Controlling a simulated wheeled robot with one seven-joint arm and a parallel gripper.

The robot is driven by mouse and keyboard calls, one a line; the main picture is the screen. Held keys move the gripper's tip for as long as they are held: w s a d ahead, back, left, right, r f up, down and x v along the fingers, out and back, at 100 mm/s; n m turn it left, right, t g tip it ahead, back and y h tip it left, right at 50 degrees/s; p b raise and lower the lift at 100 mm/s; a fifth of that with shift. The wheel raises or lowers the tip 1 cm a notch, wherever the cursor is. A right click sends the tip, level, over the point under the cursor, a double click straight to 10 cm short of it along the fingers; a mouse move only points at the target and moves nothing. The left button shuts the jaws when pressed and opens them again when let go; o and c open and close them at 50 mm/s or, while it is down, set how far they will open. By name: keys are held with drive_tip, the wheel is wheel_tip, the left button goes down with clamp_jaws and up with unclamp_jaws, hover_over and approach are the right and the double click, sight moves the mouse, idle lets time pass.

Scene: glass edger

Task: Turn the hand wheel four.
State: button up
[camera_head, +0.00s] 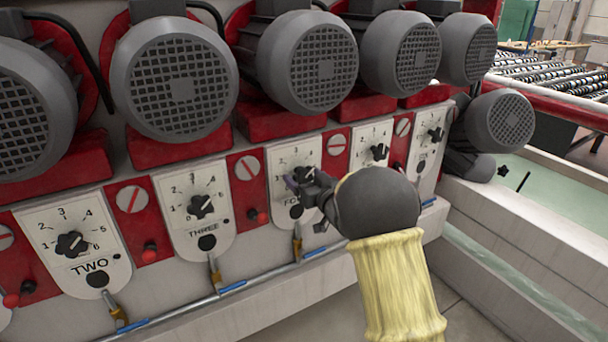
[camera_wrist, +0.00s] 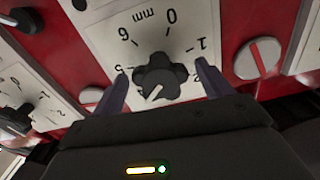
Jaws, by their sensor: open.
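Hand wheel four is a black lobed knob (camera_head: 302,175) on a white dial plate (camera_head: 279,165) with printed numbers. The lettering below it is partly hidden by my gripper. In the wrist view the knob (camera_wrist: 160,78) sits between my two fingers, and the dial numbers on the plate (camera_wrist: 195,14) show around it. My gripper (camera_wrist: 158,88) is open, with one finger on each side of the knob and a visible gap to it on both sides. In the head view my gripper (camera_head: 300,186) is at the plate, partly covering the knob.
Similar wheels stand on plates two (camera_head: 71,243) and three (camera_head: 201,206) to the left, and another wheel (camera_head: 379,152) to the right. Grey motors (camera_head: 310,62) overhang the row. A pipe (camera_head: 262,272) runs below.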

drive_tip(key=shift+w+a, duration=0.3)
drive_tip(key=shift+w, duration=0.15)
drive_tip(key=shift+c, duration=0.2)
drive_tip(key=c, duration=1)
drive_tip(key=shift+o, duration=0.2)
drive_tip(key=shift+f+n+b, duration=0.1)
drive_tip(key=shift+n+b, duration=0.2)
drive_tip(key=shift+b, duration=0.2)
